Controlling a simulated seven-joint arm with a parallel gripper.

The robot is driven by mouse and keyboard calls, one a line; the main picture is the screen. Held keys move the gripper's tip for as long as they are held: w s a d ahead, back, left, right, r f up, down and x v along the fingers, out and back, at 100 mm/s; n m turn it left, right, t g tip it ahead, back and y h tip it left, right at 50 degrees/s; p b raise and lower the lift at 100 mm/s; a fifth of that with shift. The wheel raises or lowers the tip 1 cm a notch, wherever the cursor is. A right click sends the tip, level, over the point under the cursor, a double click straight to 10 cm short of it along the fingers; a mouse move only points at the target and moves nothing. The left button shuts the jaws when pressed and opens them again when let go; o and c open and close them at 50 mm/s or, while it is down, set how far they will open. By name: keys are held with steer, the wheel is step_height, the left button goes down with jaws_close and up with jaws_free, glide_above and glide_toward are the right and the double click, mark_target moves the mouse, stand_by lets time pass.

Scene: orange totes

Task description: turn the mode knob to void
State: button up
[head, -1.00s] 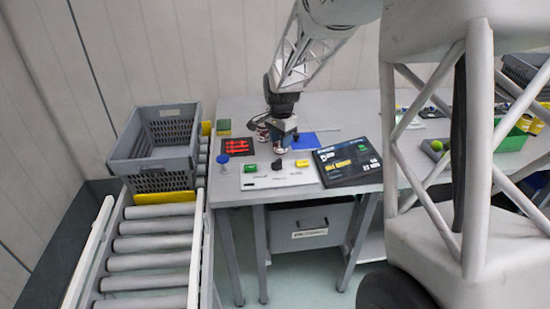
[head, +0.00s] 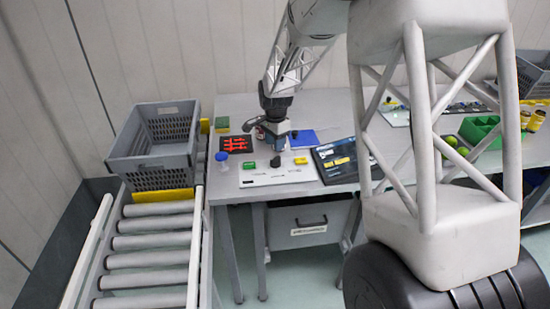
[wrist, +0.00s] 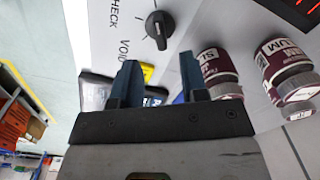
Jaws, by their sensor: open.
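The mode knob (wrist: 158,27) is a black dial with a raised grip on a pale panel, at the top centre of the wrist view. The printed words VOID (wrist: 125,48) and CHECK (wrist: 113,14) stand to its left. In the head view the knob (head: 275,161) is a small dark spot on the white panel (head: 262,177). My gripper (wrist: 157,72) is open, with nothing visible between its fingers, and appears apart from the knob. In the head view my gripper (head: 279,149) hangs just above and behind the knob. The knob's exact pointer setting is hard to tell.
Two maroon-labelled jars (wrist: 218,68) (wrist: 285,70) are right of the fingers in the wrist view. Green (head: 248,165) and yellow (head: 301,161) pieces flank the knob. A blue-topped container (head: 222,160), a dark screen (head: 335,160) and a grey crate (head: 150,165) are nearby.

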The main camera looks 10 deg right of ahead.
mark_target(275, 158)
steer(key=shift+f, duration=3.4)
jaws_close()
